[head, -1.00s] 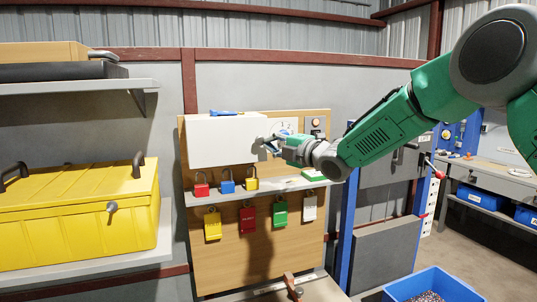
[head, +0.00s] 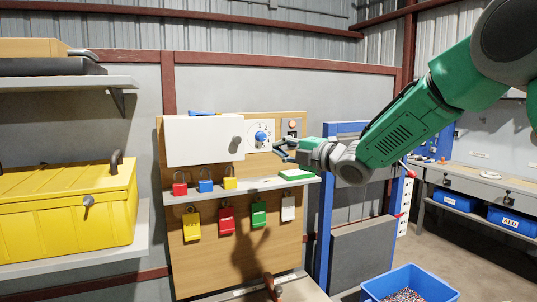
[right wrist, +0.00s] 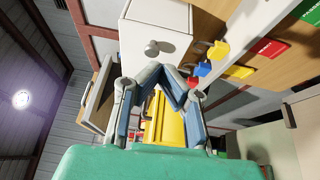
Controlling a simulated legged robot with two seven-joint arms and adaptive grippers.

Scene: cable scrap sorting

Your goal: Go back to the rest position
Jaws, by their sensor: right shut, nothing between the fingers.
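My right gripper (head: 279,149) is in front of the wooden board (head: 215,262), just right of the blue knob (head: 261,137) in the head view. It is shut and empty. The right wrist view shows its two fingers (right wrist: 170,85) meeting at the tips, with the white box (right wrist: 155,45) beyond them. The arm is green and reaches in from the upper right. Whether the fingers touch the board cannot be told. My left gripper is not in view.
A shelf on the board holds red (head: 180,189), blue (head: 206,186) and yellow (head: 230,184) padlocks. Several coloured tags hang below. A yellow chest (head: 65,215) stands at left. A blue bin (head: 410,282) is at the lower right, beside a blue post (head: 325,220).

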